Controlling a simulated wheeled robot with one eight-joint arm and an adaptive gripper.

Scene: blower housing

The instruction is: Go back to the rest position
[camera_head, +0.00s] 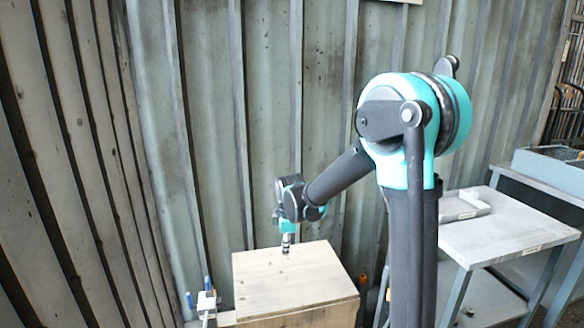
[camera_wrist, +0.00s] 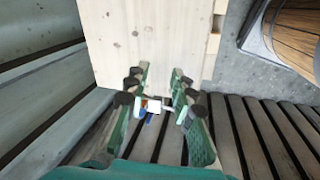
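My gripper (camera_head: 287,243) shows small in the head view, pointing down at the back of the top of a pale wooden box (camera_head: 290,285). Whether it touches the box there is hard to tell. In the wrist view the green fingers of my gripper (camera_wrist: 158,88) stand apart with nothing held between them. The wooden box (camera_wrist: 150,35) fills the upper middle of that view, beyond the fingertips. A small white and blue item (camera_wrist: 152,107) shows through the gap, farther off.
A white and blue fixture (camera_head: 206,302) stands left of the box. A grey metal table (camera_head: 505,235) with a tray (camera_head: 462,206) is at right. Corrugated wall panels (camera_head: 270,120) close off the back and left. A wooden barrel-like object (camera_wrist: 295,35) is at the wrist view's upper right.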

